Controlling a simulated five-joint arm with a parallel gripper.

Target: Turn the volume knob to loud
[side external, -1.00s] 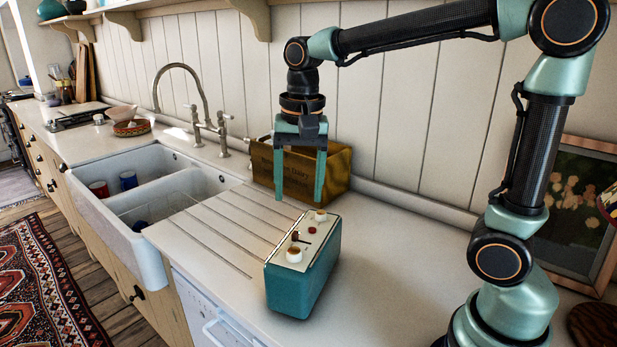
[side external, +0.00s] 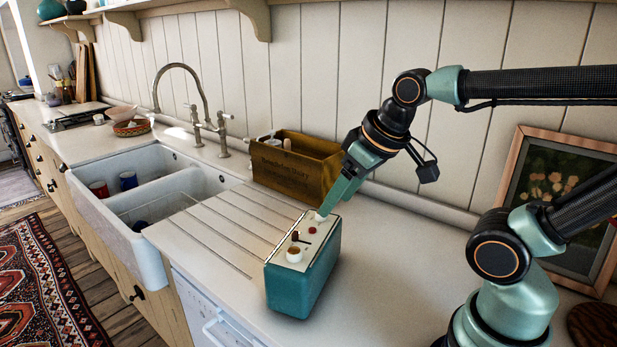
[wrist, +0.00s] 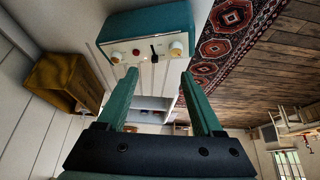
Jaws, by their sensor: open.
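A teal radio (side external: 300,285) with a cream control panel stands on the counter. I cannot read which knob is volume. My gripper (side external: 325,208) is open and empty, tilted down with its tips close to the wall-end knob and partly covering it. In the wrist view that knob (wrist: 116,57) lies just past the left fingertip; I cannot tell if they touch.
A wooden box (side external: 283,178) with bottles stands behind the radio, against the wall. The sink (side external: 150,210) and ribbed drainer are to the left. A framed picture (side external: 560,190) leans at the right.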

